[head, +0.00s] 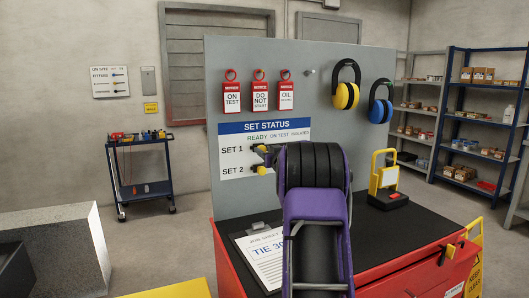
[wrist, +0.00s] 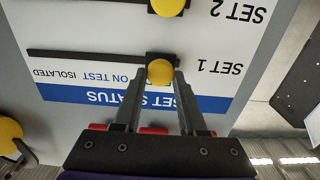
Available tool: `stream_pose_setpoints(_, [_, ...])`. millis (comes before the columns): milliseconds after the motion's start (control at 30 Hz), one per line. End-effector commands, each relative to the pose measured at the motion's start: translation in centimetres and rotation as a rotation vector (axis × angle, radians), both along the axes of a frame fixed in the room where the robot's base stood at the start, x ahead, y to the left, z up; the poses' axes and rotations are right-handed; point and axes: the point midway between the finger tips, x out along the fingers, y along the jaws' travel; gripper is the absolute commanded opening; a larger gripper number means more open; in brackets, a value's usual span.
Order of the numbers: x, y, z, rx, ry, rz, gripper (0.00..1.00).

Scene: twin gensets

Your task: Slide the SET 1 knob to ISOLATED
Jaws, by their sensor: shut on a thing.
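The SET STATUS panel (head: 232,163) is on the grey board, with READY, ON TEST and ISOLATED printed under its blue header. In the wrist view the panel (wrist: 105,25) is upside down, so ISOLATED lies to the left. The yellow SET 1 knob (wrist: 160,72) is at the right end of its dark slot (wrist: 85,55) there, the READY end. My gripper (wrist: 160,84) is shut on this knob, one finger on each side. In the head view the knob (head: 262,148) is partly hidden by my gripper (head: 268,155). The SET 2 knob (head: 262,171) sits just below, also at the READY end.
Red tags (head: 260,95) and yellow and blue ear defenders (head: 346,95) hang on the board. The red cabinet (head: 235,262) below carries a clipboard (head: 262,258) and a yellow-framed stand (head: 385,180). The slot toward ISOLATED looks clear.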

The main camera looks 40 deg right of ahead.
Motion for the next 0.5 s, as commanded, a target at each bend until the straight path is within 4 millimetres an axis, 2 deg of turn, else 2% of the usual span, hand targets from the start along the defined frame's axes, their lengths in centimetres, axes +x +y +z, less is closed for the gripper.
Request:
stream_pose_setpoints(400, [-0.02, -0.06, 0.01, 0.0, 0.0, 0.0, 0.0])
stream_pose_setpoints(500, [-0.13, -0.62, 0.28, 0.0, 0.001, -0.002, 0.0])
